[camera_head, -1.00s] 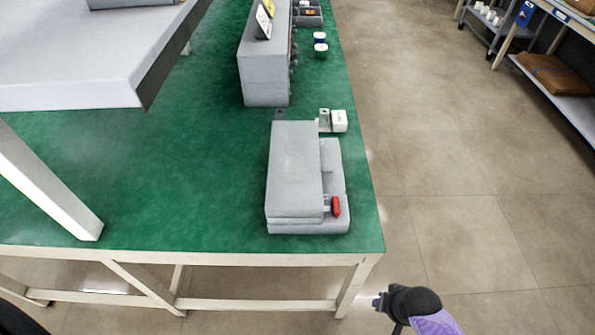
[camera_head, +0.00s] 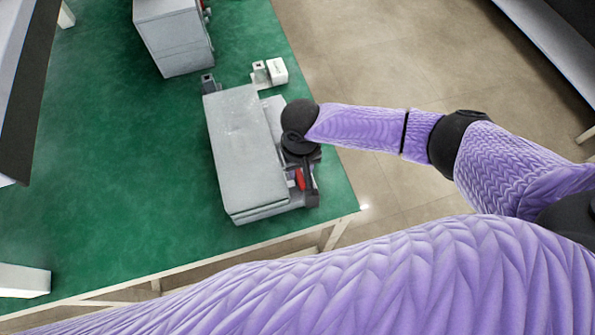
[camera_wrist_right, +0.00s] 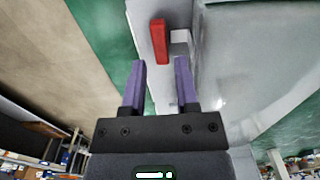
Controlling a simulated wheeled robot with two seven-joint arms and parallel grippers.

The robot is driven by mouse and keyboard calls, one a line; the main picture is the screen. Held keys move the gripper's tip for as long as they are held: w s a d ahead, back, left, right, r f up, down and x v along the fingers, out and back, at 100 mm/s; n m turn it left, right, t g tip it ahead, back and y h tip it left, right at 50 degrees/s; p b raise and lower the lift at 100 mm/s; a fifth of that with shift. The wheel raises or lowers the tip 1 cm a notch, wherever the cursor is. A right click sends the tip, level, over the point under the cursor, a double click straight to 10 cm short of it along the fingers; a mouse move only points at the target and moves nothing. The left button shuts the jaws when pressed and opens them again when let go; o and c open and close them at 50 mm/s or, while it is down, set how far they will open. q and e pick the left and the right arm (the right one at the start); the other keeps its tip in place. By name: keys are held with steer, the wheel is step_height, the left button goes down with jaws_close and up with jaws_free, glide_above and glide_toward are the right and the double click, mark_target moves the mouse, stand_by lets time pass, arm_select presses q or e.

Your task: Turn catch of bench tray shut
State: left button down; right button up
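The bench tray (camera_head: 245,150) is a grey box with a flat lid, near the right edge of the green table in the head view. Its red catch (camera_head: 300,179) is a short bar on the tray's right side near the front. In the right wrist view the catch (camera_wrist_right: 160,42) lies just ahead of the fingertips, roughly in line with the gap between them. My right gripper (camera_head: 306,192) is at the catch, partly covering that side of the tray. In the right wrist view the gripper (camera_wrist_right: 161,62) is open, with nothing between its purple fingers. My left gripper is not seen.
A small white block (camera_head: 277,70) stands behind the tray on the green table (camera_head: 110,130). A larger grey box (camera_head: 172,40) stands farther back. A grey raised shelf is at the left edge. My purple sleeve fills the bottom.

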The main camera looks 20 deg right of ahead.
mark_target(300, 177)
step_height(300, 177, down, 4)
steer(key=shift+r+b, duration=0.1)
steer(key=shift+b, duration=0.45)
steer(key=shift+c, duration=0.2)
jaws_close()
